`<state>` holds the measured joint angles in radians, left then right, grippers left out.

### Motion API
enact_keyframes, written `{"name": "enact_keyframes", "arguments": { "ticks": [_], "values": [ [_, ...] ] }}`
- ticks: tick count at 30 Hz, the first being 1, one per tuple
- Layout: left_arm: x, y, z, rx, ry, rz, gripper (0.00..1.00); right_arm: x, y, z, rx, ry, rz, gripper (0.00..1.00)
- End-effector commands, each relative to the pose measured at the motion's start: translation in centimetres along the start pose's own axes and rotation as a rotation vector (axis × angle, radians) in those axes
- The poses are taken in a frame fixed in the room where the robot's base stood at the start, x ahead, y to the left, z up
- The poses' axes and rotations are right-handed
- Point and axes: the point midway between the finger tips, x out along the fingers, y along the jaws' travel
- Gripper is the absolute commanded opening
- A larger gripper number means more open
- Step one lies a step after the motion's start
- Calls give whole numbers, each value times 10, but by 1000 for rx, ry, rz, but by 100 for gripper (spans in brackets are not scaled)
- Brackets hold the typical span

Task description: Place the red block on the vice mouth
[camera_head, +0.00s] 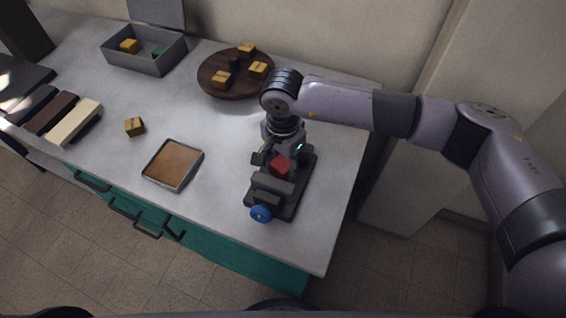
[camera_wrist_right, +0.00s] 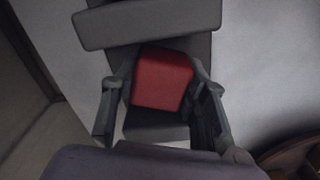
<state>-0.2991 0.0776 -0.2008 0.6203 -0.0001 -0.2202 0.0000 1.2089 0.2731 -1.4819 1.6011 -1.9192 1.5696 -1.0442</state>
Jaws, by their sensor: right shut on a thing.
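The red block (camera_head: 281,167) is between the fingers of my right gripper (camera_head: 278,160), at the dark grey vice (camera_head: 272,186) near the right end of the table. In the right wrist view the red block (camera_wrist_right: 162,79) sits between both fingertips of the right gripper (camera_wrist_right: 160,90), which is shut on it. The vice jaw (camera_wrist_right: 150,22) shows just beyond the block. I cannot tell whether the block touches the vice. The vice has a blue knob (camera_head: 261,214) at its front. My left gripper is not in view.
A round wooden board (camera_head: 208,84) with several yellow blocks stands behind. A grey bin (camera_head: 128,62) is at the back left. A small brown-filled tray (camera_head: 172,164) and a loose yellow block (camera_head: 135,126) lie left of the vice. The table's front right corner is clear.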

Motion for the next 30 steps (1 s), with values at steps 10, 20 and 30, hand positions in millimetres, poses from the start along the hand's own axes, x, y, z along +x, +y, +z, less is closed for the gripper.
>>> {"name": "enact_keyframes", "arguments": {
  "ticks": [10, 20, 30],
  "values": [
    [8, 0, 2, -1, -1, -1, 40, 7, 0, 0, 0, 0, 0, 7],
    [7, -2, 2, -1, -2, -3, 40, 6, 0, 0, 0, 0, 0, 60],
    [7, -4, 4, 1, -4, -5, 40, 6, 0, 0, 0, 0, 0, 64]
  ]
}}
